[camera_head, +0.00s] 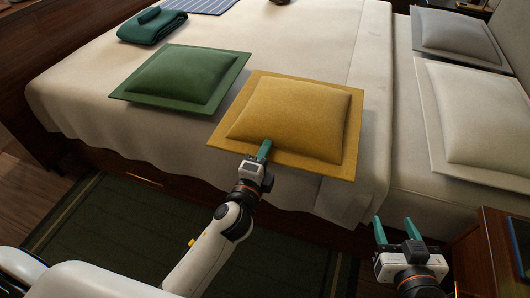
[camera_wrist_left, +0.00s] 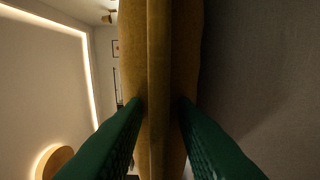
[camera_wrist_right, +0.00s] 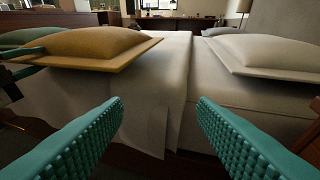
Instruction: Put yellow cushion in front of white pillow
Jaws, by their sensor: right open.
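The yellow cushion (camera_head: 292,118) lies flat near the bed's front edge in the head view, its near rim reaching over the edge. My left gripper (camera_head: 264,152) is at its near rim. In the left wrist view the cushion's edge (camera_wrist_left: 158,60) stands between the two green fingers, which are closed in on it. The white pillow (camera_head: 480,115) lies at the right, on the head end of the bed, and also shows in the right wrist view (camera_wrist_right: 265,52). My right gripper (camera_head: 396,232) is open and empty, low in front of the bed, between cushion and pillow in the picture.
A green cushion (camera_head: 182,78) lies left of the yellow one. A grey pillow (camera_head: 455,38) lies behind the white pillow. A folded green towel (camera_head: 152,25) and a striped cloth (camera_head: 198,4) are at the back left. A wooden nightstand (camera_head: 500,250) stands at the lower right.

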